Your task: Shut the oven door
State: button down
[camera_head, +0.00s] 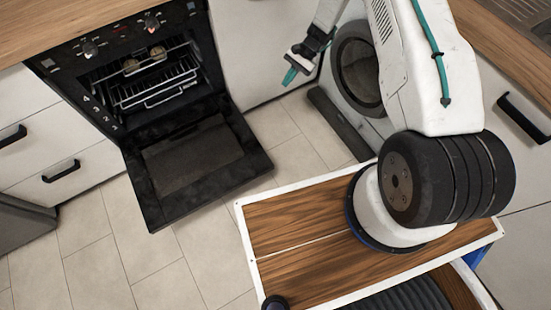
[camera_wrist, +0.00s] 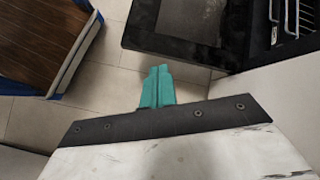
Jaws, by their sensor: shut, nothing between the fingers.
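The black oven (camera_head: 110,70) is built into the counter at the upper left in the head view. Its oven door (camera_head: 192,154) hangs wide open, folded down and out over the floor, and the racks inside show. In the wrist view the door (camera_wrist: 180,38) is at the top, beyond the fingertips. My gripper (camera_head: 289,76) has teal fingers and is to the right of the door, apart from it, in front of a white cabinet panel. In the wrist view my gripper (camera_wrist: 158,70) has its two fingers together, with nothing between them.
A washing machine (camera_head: 358,68) stands right of the white cabinet (camera_head: 262,45). Drawers with black handles (camera_head: 62,171) are left of the oven. Tiled floor (camera_head: 150,268) is clear around the open door. Oven racks (camera_wrist: 292,18) show at the wrist view's upper right.

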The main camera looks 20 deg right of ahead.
jog(key=s+a+f+m+y, duration=0.15)
jog(key=s+f, duration=0.35)
jog(key=f, duration=0.5)
jog(key=s+f+m, duration=0.2)
jog(key=s+f, duration=0.2)
jog(key=f, duration=0.7)
jog(key=s+a+f+m, duration=0.15)
jog(key=s+f, duration=0.35)
jog(key=f, duration=0.5)
jog(key=s+a+f, duration=0.2)
jog(key=a+f, duration=0.1)
jog(key=a, duration=0.4)
jog(key=shift+s+t, duration=0.2)
jog(key=shift+t, duration=0.1)
